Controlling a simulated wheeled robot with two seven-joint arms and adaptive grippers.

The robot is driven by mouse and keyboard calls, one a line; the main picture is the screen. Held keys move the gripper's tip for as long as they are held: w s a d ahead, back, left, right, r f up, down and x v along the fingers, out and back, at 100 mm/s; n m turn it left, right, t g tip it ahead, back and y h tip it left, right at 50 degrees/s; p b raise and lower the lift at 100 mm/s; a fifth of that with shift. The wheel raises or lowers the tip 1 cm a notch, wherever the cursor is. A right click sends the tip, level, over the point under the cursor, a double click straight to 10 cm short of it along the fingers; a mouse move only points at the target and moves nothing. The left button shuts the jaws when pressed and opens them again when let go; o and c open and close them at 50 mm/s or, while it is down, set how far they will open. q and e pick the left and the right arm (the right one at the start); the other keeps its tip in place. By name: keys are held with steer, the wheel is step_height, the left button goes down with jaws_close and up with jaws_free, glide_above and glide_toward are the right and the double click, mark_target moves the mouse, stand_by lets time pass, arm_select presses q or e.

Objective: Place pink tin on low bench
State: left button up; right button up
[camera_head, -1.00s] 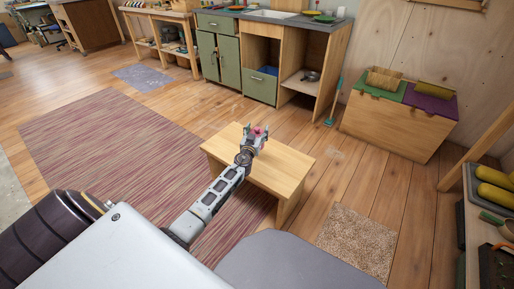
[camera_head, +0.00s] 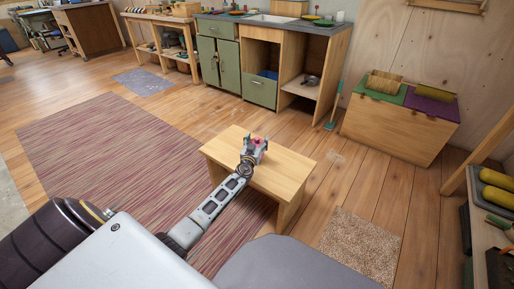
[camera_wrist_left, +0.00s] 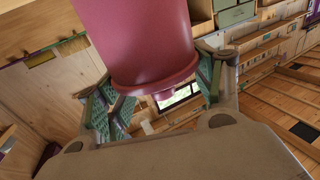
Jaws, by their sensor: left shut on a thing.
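The low bench (camera_head: 282,172) is a small light-wood bench in the middle of the head view, partly on the striped rug. My left gripper (camera_head: 255,143) is over the bench top. It is shut on the pink tin (camera_head: 254,142), which shows only as a small pink patch between the fingers there. In the left wrist view the pink tin (camera_wrist_left: 140,40) is large, with my left gripper's fingers (camera_wrist_left: 165,90) on both sides of it. Whether the tin touches the bench top cannot be told. My right gripper is not in view.
A striped rug (camera_head: 95,150) lies left of the bench and a beige mat (camera_head: 360,243) lies to its right. A wooden chest (camera_head: 398,130) with green and purple lids stands at the right. A shelf with yellow rolls (camera_head: 497,180) is at the right edge.

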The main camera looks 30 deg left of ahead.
arm_select(q)
steer(key=shift+f+b, duration=0.75)
steer(key=shift+f, duration=1.05)
steer(key=shift+f+b, duration=0.2)
steer(key=shift+b, duration=0.25)
steer(key=o, duration=1.4)
steer(key=shift+c, duration=0.2)
steer(key=shift+r+p, duration=0.25)
steer(key=shift+p, duration=0.1)
steer(key=shift+s+d+f, duration=0.1)
steer(key=shift+s+f, duration=0.05)
steer(key=shift+s, duration=0.2)
steer(key=shift+p+v, duration=0.35)
steer(key=shift+v, duration=1.75)
steer(key=v, duration=0.7)
